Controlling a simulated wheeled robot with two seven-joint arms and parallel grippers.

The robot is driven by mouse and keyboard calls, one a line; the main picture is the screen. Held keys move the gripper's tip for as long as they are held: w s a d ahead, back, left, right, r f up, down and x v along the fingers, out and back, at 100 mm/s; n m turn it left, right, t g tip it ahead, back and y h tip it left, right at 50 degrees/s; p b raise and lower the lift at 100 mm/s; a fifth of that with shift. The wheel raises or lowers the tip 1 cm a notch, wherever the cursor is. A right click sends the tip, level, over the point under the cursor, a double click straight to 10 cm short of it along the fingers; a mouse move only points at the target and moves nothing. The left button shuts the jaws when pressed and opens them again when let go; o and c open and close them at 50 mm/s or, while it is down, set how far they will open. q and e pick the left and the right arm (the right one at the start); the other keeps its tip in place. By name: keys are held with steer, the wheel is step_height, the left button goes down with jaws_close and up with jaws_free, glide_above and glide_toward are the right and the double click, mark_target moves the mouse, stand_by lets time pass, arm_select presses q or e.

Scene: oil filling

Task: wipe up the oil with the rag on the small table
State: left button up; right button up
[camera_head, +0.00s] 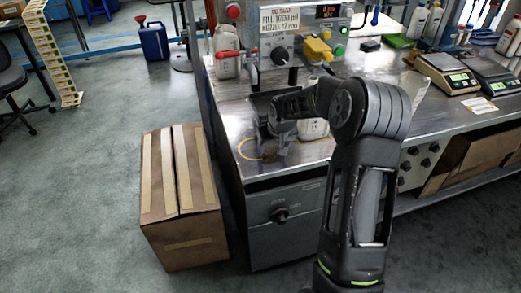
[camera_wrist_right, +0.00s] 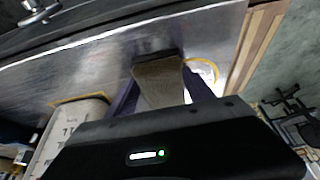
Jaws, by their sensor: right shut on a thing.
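My right gripper (camera_head: 270,142) reaches over the left front corner of the metal bench (camera_head: 315,153). In the right wrist view its two dark fingers (camera_wrist_right: 160,98) are shut on a grey-brown rag (camera_wrist_right: 157,84), which hangs low at the bench top; I cannot tell whether it touches. A yellow-brown curved oil mark (camera_head: 246,149) lies on the bench just left of the gripper. It also shows in the right wrist view (camera_wrist_right: 213,67) beside the rag. The gripper and arm hide part of the bench top. My left gripper is not in view.
A white container (camera_head: 313,128) stands close right of the gripper. The filling machine (camera_head: 279,20) with knobs is behind. A cardboard box (camera_head: 182,195) stands on the floor left of the bench. Scales (camera_head: 447,73) are at the right.

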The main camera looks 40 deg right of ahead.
mark_target(248, 157)
steer(key=shift+d, duration=0.35)
steer(key=shift+a, duration=0.1)
steer(key=w+a+b, duration=0.1)
steer(key=a, duration=0.1)
steer(key=a+b, duration=0.1)
steer(key=a, duration=0.2)
steer(key=w+a+b, duration=0.1)
steer(key=a, duration=0.2)
steer(key=shift+w, duration=0.35)
steer(key=shift+d, duration=0.15)
steer(key=shift+s+d, duration=0.3)
steer(key=shift+d, duration=0.5)
steer(key=shift+s+d, duration=0.3)
steer(key=shift+d, duration=0.45)
